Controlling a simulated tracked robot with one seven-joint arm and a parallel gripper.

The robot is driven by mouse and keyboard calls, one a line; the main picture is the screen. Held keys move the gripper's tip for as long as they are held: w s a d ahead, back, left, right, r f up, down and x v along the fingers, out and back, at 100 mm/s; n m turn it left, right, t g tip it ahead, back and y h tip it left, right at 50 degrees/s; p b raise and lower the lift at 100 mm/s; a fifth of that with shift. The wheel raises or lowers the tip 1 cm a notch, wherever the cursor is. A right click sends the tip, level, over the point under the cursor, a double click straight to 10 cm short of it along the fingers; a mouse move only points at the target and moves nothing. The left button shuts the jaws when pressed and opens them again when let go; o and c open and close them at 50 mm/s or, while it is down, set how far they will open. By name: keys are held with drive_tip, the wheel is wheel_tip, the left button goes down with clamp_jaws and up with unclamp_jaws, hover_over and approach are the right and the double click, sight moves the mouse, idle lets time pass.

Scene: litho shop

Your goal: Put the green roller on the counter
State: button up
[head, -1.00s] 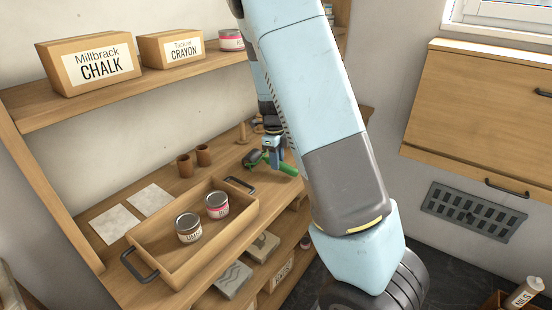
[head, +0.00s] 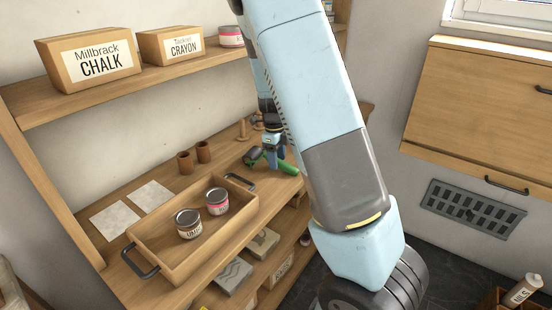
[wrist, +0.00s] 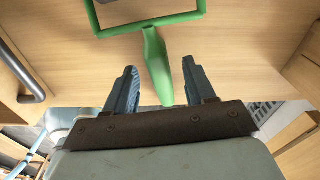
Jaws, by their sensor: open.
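The green roller (head: 254,156) lies on the wooden worktop (head: 222,166) of the shelf unit, beyond the tray in the head view. In the wrist view its green frame (wrist: 150,24) and tapered handle (wrist: 157,66) show, with part of a dark cylinder at the top edge. My gripper (head: 275,162) is low over the roller, and in the wrist view my gripper (wrist: 160,75) is open. The handle lies between its two blue fingers, with gaps on both sides. I cannot tell whether this worktop is the counter.
A wooden tray (head: 140,237) with black handles stands in front, holding two tins (head: 188,223). Two brown cups (head: 186,163) and pale sheets (head: 117,221) are behind it. A shelf above holds boxes (head: 90,63). A wooden cabinet (head: 470,100) hangs at right.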

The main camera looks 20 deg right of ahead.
wheel_tip(320, 180, up, 14)
drive_tip(key=shift+w+a, duration=0.3)
drive_tip(key=shift+a, duration=0.05)
idle(0.4)
drive_tip(key=s+r+n+t, duration=0.2)
drive_tip(key=s+r+n, duration=0.2)
drive_tip(key=s+n, duration=0.5)
drive_tip(key=s+r+n+t, duration=0.2)
drive_tip(key=s+r+n, duration=0.2)
drive_tip(key=s+n, duration=0.4)
drive_tip(key=s+r+n+t, duration=0.2)
drive_tip(key=s+r+n, duration=0.3)
drive_tip(key=s+n, duration=0.4)
drive_tip(key=s, duration=0.3)
drive_tip(key=shift+s+a+n+y, duration=0.15)
drive_tip(key=shift+a+n+y, duration=0.15)
drive_tip(key=shift+a, duration=0.1)
drive_tip(key=shift+r, duration=0.1)
